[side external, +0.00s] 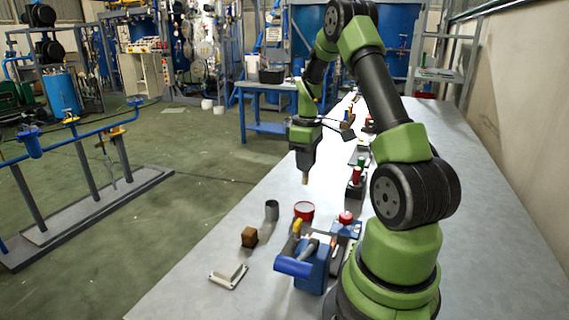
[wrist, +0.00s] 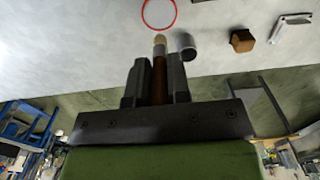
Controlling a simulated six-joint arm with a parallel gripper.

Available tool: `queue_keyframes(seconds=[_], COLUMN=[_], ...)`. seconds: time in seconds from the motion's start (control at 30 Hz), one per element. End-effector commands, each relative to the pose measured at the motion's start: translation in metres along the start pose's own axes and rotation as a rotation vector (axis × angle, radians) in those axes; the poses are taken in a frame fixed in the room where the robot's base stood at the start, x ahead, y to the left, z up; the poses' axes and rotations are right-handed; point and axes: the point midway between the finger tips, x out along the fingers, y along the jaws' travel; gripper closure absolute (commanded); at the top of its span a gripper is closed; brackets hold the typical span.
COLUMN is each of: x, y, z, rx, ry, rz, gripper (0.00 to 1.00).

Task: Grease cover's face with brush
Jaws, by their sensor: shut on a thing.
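My gripper (side external: 304,158) is shut on a brush and holds it tip-down above the table, apart from everything below. The brush's pale tip (side external: 305,179) points at the table; in the wrist view its brown handle (wrist: 159,82) is between the two fingers (wrist: 158,66). A round red-rimmed tin (side external: 304,210) with a pale inside stands below; its red rim (wrist: 174,22) shows at the top of the wrist view. A pale flat plate with a raised bar (side external: 228,275) lies at the near left and may be the cover; it also shows in the wrist view (wrist: 292,26).
A grey cylinder (side external: 272,210) and a brown block (side external: 250,237) stand left of the tin. A blue device (side external: 312,270) with levers stands at the front. Several small items line the table behind the gripper. The table's left edge is close to the block and plate.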

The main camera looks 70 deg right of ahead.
Motion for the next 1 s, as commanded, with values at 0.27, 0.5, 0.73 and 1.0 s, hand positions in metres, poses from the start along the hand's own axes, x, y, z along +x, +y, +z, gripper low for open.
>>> queue_keyframes(seconds=[0.27, 0.5, 0.73, 1.0], x=[0.023, 0.047, 0.058, 0.059], y=[0.001, 0.001, 0.001, 0.001], z=[0.001, 0.001, 0.001, 0.001], rx=[-0.002, -0.002, 0.000, 0.000], ry=[-0.002, -0.002, 0.000, 0.000], rz=[-0.002, -0.001, -0.001, 0.000], gripper=[1.00, 1.00, 1.00, 1.00])
